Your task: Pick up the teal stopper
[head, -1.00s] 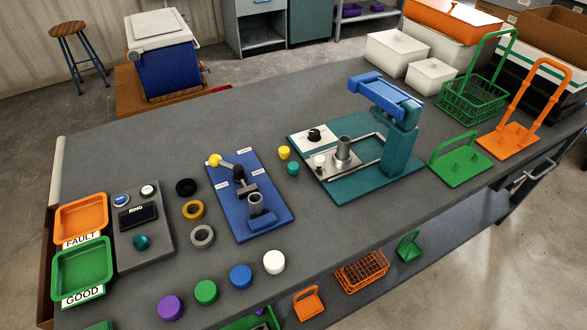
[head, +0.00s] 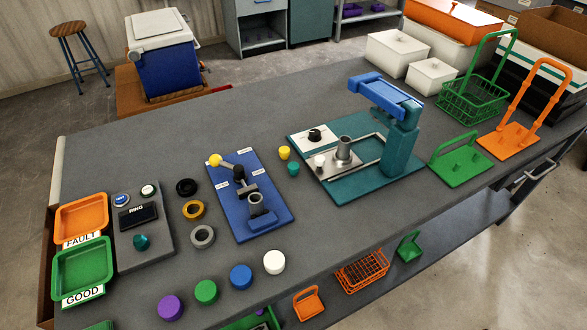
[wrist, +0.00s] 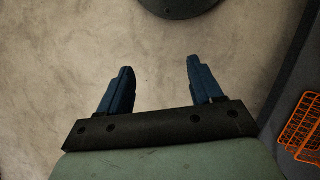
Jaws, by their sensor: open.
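The teal stopper (head: 293,169) stands on the grey bench in the head view, just in front of a similar yellow stopper (head: 284,153). It sits between the blue fixture plate and the teal press base. My gripper (wrist: 158,80) shows only in the wrist view. Its two blue fingers are apart with nothing between them, above bare concrete floor. The stopper is not in the wrist view, and my gripper is not in the head view.
A blue fixture (head: 247,196) stands left of the stoppers and a teal press (head: 400,140) right of them. Several coloured caps line the bench's front edge, including a white cap (head: 274,262). An orange basket (wrist: 303,125) shows at the wrist view's right edge.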

